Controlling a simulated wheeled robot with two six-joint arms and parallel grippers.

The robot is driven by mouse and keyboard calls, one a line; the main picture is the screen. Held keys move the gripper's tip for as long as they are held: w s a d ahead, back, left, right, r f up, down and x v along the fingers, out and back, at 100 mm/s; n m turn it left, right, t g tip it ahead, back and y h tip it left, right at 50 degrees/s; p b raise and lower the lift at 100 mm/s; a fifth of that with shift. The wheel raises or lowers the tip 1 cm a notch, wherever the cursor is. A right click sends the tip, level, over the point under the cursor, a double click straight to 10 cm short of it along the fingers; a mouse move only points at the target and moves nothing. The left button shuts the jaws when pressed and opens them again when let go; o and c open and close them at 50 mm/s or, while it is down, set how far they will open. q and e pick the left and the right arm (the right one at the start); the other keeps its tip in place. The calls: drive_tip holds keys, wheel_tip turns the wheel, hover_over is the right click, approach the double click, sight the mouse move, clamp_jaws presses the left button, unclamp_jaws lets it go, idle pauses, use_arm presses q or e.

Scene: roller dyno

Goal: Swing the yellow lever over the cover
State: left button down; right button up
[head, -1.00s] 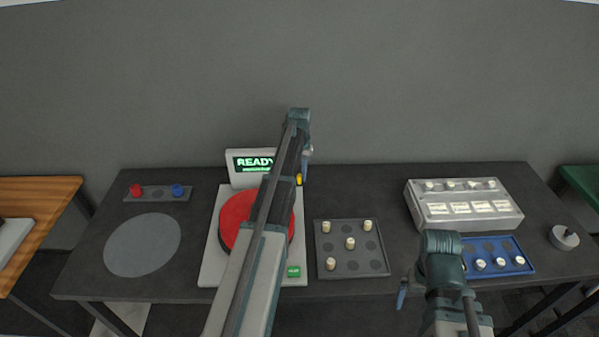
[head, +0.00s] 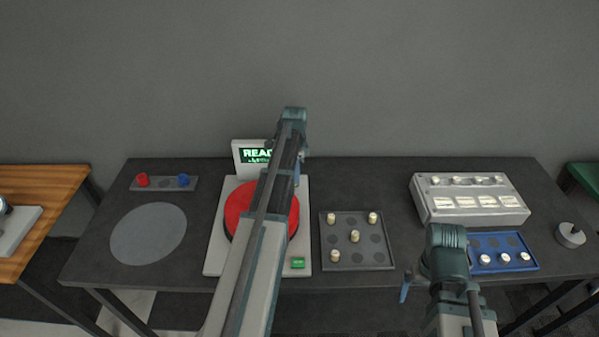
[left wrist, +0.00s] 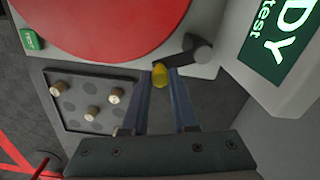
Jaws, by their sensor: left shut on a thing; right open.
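The round red cover (head: 240,205) lies on a pale machine base (head: 213,262), partly behind my left arm. It also shows in the left wrist view (left wrist: 115,20). In that view the lever's yellow tip (left wrist: 160,75) is between the fingers of my left gripper (left wrist: 163,85), which is shut on it. The lever's dark arm (left wrist: 190,57) runs from the tip to a pivot beside the cover; the tip is outside the cover's edge. In the head view my arm hides the lever. My right gripper (head: 404,290) is open and empty near the table's front edge.
A screen (head: 243,152) stands behind the cover, and a green button (head: 298,262) is at the base's front right. A grey peg tray (head: 328,258) is right of the base. A white box (head: 470,215) and blue tray (head: 512,268) are farther right.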

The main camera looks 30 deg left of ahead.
use_arm(q)
drive_tip(key=m, duration=0.2)
drive_tip(key=s+a+m, duration=0.2)
drive_tip(key=m, duration=0.1)
drive_tip(key=shift+s+a+m, duration=0.1)
drive_tip(key=shift+m, duration=0.2)
drive_tip(key=a+m, duration=0.1)
drive_tip(key=m, duration=0.2)
drive_tip(key=shift+s+a, duration=0.3)
drive_tip(key=shift+a, duration=0.05)
drive_tip(key=shift+s+a+m, duration=0.1)
drive_tip(key=shift+a+m, duration=0.6)
drive_tip(key=shift+m, duration=0.7)
drive_tip(key=c, duration=0.7)
unclamp_jaws()
